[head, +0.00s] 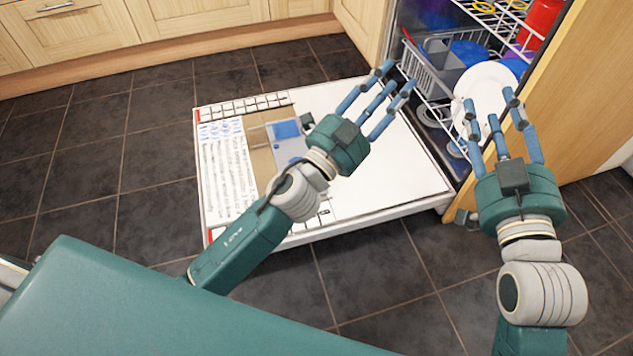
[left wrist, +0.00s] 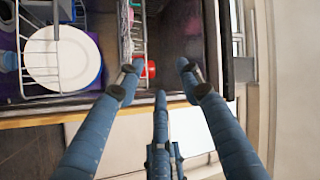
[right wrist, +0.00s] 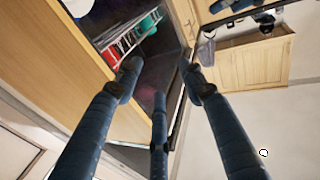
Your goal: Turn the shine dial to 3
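No shine dial can be made out in any view. The open dishwasher door (head: 385,185) lies folded down flat in the head view. A printed sheet or panel (head: 222,165) with small text, and a brown and blue patch (head: 284,130), show on its left part; the left hand and arm hide part of the door. My left gripper (head: 384,86) is open and empty above the door, with fingers towards the dishwasher; its fingertips also show in the left wrist view (left wrist: 158,82). My right gripper (head: 491,108) is open and empty in front of the racks, right of the door.
A white plate (head: 478,86) and a grey cutlery basket (head: 432,65) are in the dishwasher; the plate also shows in the left wrist view (left wrist: 62,62). A red item (head: 541,20) is in the upper rack. A wooden panel (head: 590,85) stands close at the right. Dark floor tiles (head: 85,170) at left are clear.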

